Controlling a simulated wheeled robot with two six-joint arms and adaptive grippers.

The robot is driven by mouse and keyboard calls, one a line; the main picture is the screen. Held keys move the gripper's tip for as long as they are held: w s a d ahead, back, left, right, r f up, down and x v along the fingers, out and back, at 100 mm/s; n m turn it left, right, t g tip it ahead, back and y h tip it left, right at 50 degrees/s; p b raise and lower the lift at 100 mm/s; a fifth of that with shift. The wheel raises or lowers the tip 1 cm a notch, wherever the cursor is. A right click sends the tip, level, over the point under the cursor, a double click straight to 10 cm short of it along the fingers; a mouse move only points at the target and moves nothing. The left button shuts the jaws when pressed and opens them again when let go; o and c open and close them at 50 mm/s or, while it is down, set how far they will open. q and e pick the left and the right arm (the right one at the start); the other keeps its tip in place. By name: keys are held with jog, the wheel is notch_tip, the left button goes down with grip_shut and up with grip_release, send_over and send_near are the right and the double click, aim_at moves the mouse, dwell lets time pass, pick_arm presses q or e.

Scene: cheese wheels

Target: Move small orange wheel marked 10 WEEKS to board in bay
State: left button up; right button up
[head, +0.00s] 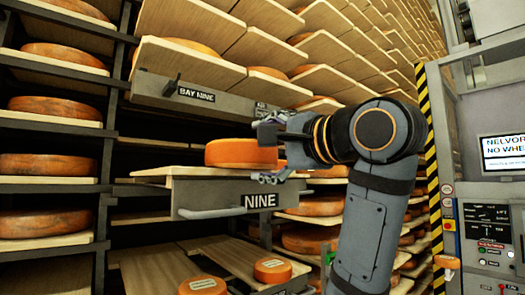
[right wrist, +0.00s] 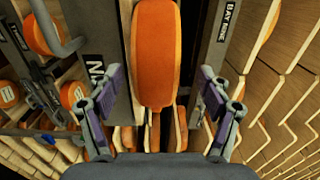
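An orange wheel (head: 240,153) lies flat on the pulled-out board marked NINE (head: 187,172). I see no 10 WEEKS mark on it. It also shows edge-on in the right wrist view (right wrist: 156,55). My right gripper (head: 262,150) is at the wheel's right side, fingers apart, one above and one below the wheel's height. In the right wrist view the gripper (right wrist: 161,76) is open and the wheel is ahead between the fingers. Two small orange wheels with white labels, one (head: 203,286) and another (head: 272,270), sit low in front; their print is unreadable. My left gripper is not in view.
A board with a BAY NINE plate (head: 196,95) hangs close above. Racks of cheese wheels fill the left (head: 50,165) and back. A striped post (head: 432,150) and a control panel (head: 487,235) stand at the right. Little room lies between the boards.

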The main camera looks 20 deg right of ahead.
jog(key=shift+w+f, duration=0.1)
jog(key=shift+f, duration=0.1)
jog(key=v, duration=0.7)
jog(key=shift+s+r, duration=0.2)
jog(key=shift+s, duration=0.05)
jog(key=shift+d, duration=0.1)
